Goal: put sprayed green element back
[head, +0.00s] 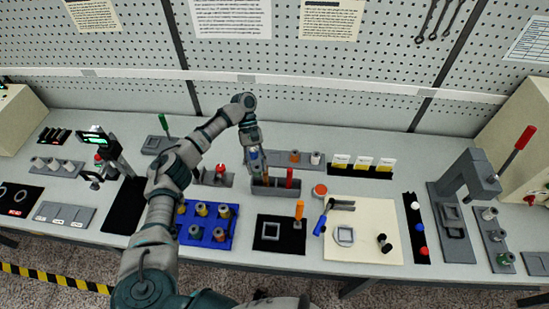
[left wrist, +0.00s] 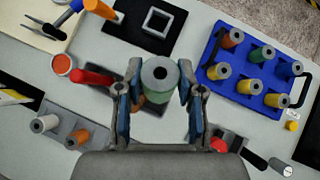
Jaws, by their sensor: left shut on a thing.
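My left gripper (head: 256,168) is shut on a spindle element with a grey top and a green body. In the left wrist view the element (left wrist: 163,84) sits upright between the two fingers (left wrist: 160,100), its round top hole facing the camera. In the head view the gripper is over the left part of a grey holder (head: 275,190) that also bears a red-handled piece (head: 289,177). Whether the element touches the holder cannot be told. A blue tray (head: 207,238) with several coloured spindles stands in front; it also shows in the left wrist view (left wrist: 240,72). My right gripper is not in view.
A black mat with a square frame (head: 271,231) lies right of the blue tray. An orange round piece (head: 320,190) and a cream board (head: 368,205) lie further right. A grey rack with spindles (head: 295,158) stands behind. A grey press (head: 470,180) stands far right.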

